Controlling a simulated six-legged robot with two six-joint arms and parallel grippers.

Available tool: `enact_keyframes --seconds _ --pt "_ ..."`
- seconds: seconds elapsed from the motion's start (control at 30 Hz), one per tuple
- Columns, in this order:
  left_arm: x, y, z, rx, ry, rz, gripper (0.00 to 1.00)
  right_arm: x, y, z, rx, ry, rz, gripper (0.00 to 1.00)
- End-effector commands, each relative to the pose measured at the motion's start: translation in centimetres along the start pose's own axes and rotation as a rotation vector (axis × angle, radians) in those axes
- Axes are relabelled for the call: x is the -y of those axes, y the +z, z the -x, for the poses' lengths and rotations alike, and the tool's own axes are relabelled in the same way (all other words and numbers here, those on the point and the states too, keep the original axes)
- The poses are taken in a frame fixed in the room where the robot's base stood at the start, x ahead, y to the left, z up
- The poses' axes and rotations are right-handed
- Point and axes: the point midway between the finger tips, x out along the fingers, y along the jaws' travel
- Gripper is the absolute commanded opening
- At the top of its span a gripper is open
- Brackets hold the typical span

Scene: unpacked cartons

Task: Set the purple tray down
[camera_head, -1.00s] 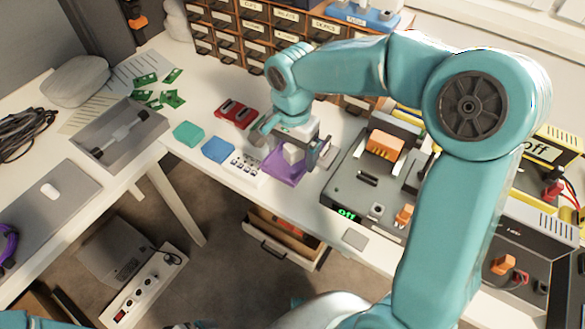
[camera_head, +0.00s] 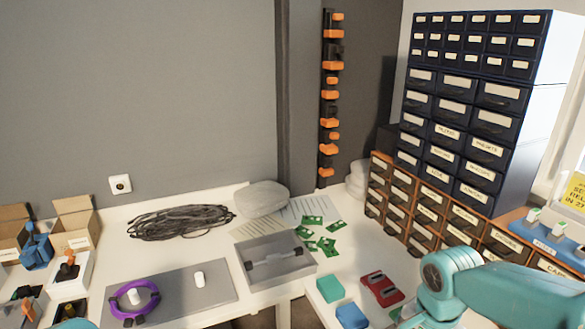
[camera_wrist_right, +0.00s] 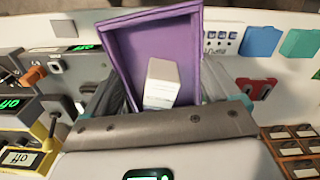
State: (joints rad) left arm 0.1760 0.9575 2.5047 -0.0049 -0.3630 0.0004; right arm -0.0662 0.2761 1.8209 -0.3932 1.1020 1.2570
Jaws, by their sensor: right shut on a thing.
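The purple tray (camera_wrist_right: 122,52) is in the middle of the right wrist view. A small pale box (camera_wrist_right: 163,82) stands inside it. My right gripper (camera_wrist_right: 155,108) is shut on the tray's near edge; the exact grip is partly hidden. I cannot tell whether the tray touches the bench below. In the head view my right arm shows only at the lower right, and the tray is out of that view. My left gripper is not in view.
Beside the tray are a white switch panel (camera_wrist_right: 221,43), a blue box (camera_wrist_right: 261,40), a teal box (camera_wrist_right: 299,43) and a red part (camera_wrist_right: 257,89). Devices with green displays crowd the other side.

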Motion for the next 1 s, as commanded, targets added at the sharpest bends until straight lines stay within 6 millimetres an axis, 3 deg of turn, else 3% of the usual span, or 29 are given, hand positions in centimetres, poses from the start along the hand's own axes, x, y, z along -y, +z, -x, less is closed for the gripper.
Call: enact_keyframes --seconds 0.4,0.6,1.0 --pt "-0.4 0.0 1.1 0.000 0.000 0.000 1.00 3.2 2.1 -6.0 0.001 0.001 0.665 0.59" --pt "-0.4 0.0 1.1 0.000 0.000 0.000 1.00 4.3 1.9 -6.4 -0.001 0.000 0.914 0.59" --pt "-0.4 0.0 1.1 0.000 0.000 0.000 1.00 4.6 1.8 -6.3 -0.001 0.000 1.003 0.59"
